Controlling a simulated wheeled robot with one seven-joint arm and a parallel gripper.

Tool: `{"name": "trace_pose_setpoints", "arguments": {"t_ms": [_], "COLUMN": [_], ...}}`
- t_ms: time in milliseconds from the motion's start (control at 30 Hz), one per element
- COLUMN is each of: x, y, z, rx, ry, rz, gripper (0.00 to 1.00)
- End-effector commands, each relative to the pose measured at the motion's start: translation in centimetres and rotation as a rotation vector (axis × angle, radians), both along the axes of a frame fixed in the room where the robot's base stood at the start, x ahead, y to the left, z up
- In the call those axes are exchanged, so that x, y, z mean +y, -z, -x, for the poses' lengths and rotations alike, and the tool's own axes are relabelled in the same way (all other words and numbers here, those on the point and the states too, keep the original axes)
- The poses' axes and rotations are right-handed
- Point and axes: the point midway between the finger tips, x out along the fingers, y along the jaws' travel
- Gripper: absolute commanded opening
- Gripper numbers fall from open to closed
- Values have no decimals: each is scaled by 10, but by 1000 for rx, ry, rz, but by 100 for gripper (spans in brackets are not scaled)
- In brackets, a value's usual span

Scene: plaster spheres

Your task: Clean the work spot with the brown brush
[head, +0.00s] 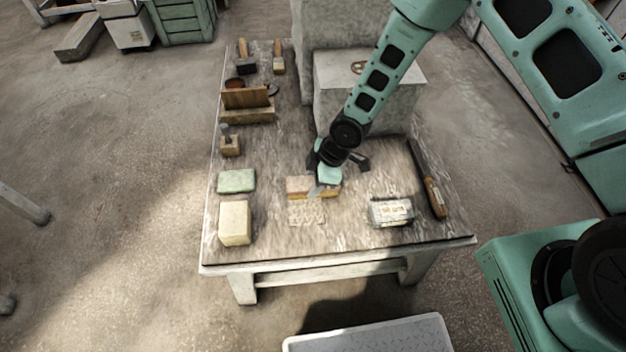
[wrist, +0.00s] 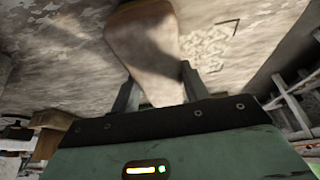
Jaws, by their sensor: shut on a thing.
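The brown brush (head: 299,185) has a brown back and a yellowish lower edge in the head view. My gripper (head: 317,186) is shut on it, with the brush low over the middle front of the table. In the wrist view the brush (wrist: 145,45) sticks out between the two fingers. The work spot, a pale speckled patch (head: 307,214), lies just in front of the brush. It also shows in the wrist view (wrist: 205,45), to the right of the brush. I cannot tell whether the brush touches the table. Its underside is hidden.
On the table (head: 270,245), a green block (head: 237,181) and a cream block (head: 235,222) stand left. A wrapped block (head: 391,212) and a long wooden-handled tool (head: 433,192) lie right. A wooden holder (head: 247,105) and more brushes stand back left. A plaster block (head: 340,110) stands behind.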

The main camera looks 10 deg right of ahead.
Motion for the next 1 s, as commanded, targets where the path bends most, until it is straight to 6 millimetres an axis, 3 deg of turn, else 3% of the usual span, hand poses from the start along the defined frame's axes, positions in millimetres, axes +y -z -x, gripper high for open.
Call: {"name": "trace_pose_setpoints", "arguments": {"t_ms": [667,1000], "x": [-22,-18], "y": [0,1], "z": [1,1], "rx": [0,0], "ry": [1,-1], "rz": [0,-1], "gripper": [27,27]}}
